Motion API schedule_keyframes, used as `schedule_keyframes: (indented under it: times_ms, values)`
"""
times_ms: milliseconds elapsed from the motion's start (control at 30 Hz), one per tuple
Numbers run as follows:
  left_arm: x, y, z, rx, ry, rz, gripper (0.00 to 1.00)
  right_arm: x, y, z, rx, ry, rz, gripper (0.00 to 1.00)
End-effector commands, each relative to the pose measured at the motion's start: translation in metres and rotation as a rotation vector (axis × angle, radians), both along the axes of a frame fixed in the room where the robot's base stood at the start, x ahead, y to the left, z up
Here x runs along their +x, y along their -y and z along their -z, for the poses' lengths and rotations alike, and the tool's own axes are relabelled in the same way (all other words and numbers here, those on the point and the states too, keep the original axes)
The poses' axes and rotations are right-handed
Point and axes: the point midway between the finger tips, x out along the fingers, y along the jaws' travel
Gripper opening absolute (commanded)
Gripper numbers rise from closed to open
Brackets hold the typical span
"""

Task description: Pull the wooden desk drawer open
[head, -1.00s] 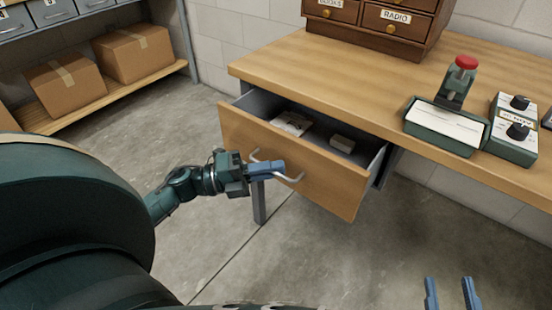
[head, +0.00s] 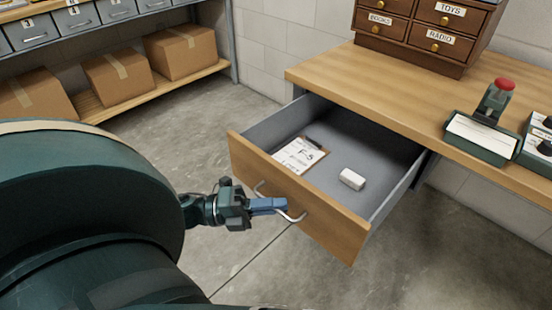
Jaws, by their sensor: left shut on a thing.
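The wooden desk drawer (head: 330,217) stands well out from under the desk top (head: 400,95), with its grey inside in view. Its curved metal handle (head: 295,217) is on the front panel. My left gripper (head: 272,205) is shut on the handle, its blue fingers around the bar near its middle. In the drawer lie a clipboard with a printed sheet (head: 297,157) and a small white block (head: 352,179). My right gripper is not in view.
On the desk are a small wooden cabinet (head: 415,50) with labelled drawers and a green card tray (head: 480,138) with a red-topped stamp. Cardboard boxes (head: 118,77) stand on a shelf at the left. The concrete floor (head: 400,260) before the drawer is clear.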

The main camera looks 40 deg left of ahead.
Motion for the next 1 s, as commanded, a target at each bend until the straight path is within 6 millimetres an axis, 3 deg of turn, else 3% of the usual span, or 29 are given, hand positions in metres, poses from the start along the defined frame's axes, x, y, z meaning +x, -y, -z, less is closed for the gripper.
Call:
schedule_keyframes:
  times_ms: [267,300,400,767,1000]
  values:
    - [0.0,-0.001,0.0,0.0,0.001,-0.001,0.0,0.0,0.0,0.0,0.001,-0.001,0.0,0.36]
    - [0.0,-0.001,0.0,0.0,0.001,-0.001,0.11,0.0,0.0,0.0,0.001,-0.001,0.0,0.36]
    - [0.0,-0.001,0.0,0.0,0.001,-0.001,0.17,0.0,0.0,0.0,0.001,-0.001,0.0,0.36]
    - [0.0,-0.001,0.0,0.0,0.0,-0.001,0.17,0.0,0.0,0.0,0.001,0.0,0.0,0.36]
    - [-0.02,-0.024,0.004,0.001,-0.004,-0.002,0.17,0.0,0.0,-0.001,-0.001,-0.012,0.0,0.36]
